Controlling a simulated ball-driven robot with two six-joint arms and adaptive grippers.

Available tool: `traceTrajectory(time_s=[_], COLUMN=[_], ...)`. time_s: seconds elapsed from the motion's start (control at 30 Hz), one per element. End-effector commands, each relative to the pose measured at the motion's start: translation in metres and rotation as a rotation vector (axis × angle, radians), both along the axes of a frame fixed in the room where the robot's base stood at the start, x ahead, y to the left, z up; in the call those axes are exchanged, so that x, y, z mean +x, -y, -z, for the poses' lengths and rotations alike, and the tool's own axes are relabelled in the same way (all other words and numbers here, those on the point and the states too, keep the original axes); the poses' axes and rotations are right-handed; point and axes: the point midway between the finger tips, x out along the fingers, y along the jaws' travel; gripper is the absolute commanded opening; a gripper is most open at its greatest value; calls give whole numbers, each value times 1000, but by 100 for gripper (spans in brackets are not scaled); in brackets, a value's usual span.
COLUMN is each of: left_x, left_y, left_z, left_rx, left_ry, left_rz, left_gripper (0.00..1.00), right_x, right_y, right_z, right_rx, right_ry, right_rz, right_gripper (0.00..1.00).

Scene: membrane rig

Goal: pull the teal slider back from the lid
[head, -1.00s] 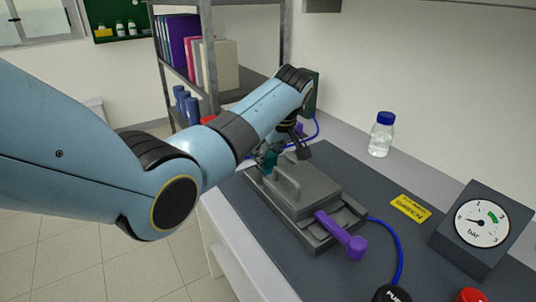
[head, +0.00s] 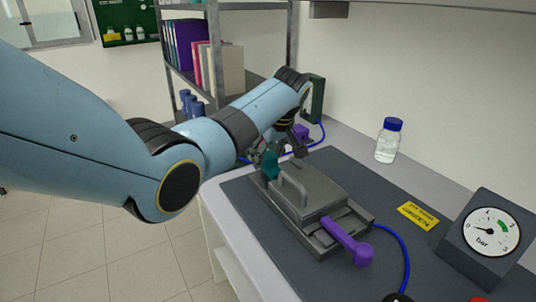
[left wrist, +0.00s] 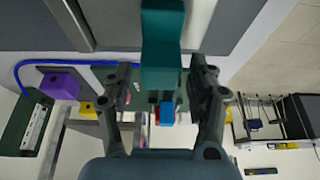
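The teal slider (head: 270,162) stands at the far left end of the grey rig, beside the grey lid (head: 311,192) with its raised handle. In the left wrist view the teal slider (left wrist: 162,50) hangs in from the top, between my two dark fingers. My left gripper (left wrist: 162,80) is open, with a finger on each side of the slider and a narrow gap showing on both sides. My right gripper is not in view.
A purple lever (head: 346,241) sits at the rig's near end. A blue-capped bottle (head: 387,140), a yellow label (head: 418,215) and a pressure gauge (head: 489,236) stand to the right. A purple block (left wrist: 60,84) lies beyond the rig.

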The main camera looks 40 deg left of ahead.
Motion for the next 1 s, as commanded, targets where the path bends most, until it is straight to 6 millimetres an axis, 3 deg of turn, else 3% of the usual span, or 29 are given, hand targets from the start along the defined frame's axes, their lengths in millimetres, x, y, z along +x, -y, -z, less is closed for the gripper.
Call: traceTrajectory(time_s=[0.27, 0.7, 1.0], left_x=[-1, -14, -18], left_y=[5, 36, 43], left_z=[-9, -92, -111], left_rx=[-2, -2, -1], left_ry=[2, 3, -2], left_rz=[2, 0, 0], left_gripper=[58, 58, 58], right_x=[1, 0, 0], right_y=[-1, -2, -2], right_z=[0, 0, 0], right_rx=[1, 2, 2], right_ry=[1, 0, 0], right_rz=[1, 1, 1], right_gripper=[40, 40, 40])
